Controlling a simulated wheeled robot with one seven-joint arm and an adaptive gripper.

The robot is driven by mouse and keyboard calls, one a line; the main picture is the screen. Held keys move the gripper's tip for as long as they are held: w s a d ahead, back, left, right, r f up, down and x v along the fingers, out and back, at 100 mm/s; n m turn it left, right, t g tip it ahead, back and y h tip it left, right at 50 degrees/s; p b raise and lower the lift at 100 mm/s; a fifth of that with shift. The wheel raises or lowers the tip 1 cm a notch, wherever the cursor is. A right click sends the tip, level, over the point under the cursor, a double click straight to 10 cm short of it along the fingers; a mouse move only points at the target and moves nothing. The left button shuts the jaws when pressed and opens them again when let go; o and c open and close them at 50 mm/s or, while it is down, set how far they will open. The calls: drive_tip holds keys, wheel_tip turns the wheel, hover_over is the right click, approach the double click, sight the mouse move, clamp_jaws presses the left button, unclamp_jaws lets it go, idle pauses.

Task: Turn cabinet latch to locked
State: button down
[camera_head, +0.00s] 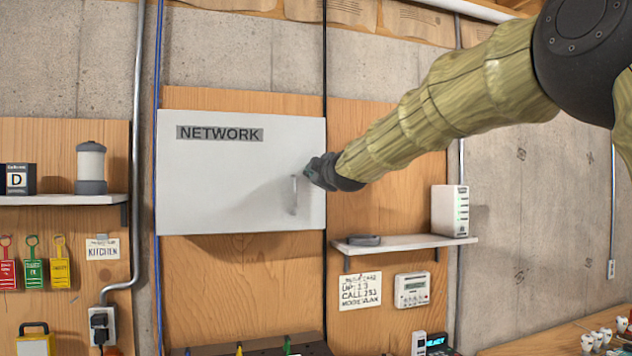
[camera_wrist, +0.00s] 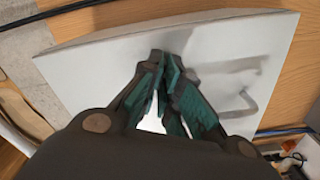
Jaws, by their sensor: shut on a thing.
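The white cabinet (camera_head: 235,180) labelled NETWORK hangs on the wood panel with its door closed; its white front fills much of the wrist view (camera_wrist: 100,75). My gripper (camera_head: 311,174) is at the right part of the door, just above and right of a vertical metal pull handle (camera_head: 293,196). The handle also shows right of my fingers in the wrist view (camera_wrist: 245,104). My gripper's teal-padded fingers (camera_wrist: 163,62) are brought together at the door face, shut on the latch. The fingers hide the latch, so its angle cannot be told.
A shelf (camera_head: 395,245) with a white box (camera_head: 450,210) is below right of the cabinet. Another shelf (camera_head: 60,200) is at left. A black cable runs down by the cabinet's right edge.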

drive_tip(key=m+b, duration=0.4)
drive_tip(key=m, duration=0.8)
drive_tip(key=shift+m+b, duration=0.4)
idle(0.3)
drive_tip(key=c, duration=1.6)
unclamp_jaws()
drive_tip(key=shift+c, duration=0.2)
drive_tip(key=v, duration=1.2)
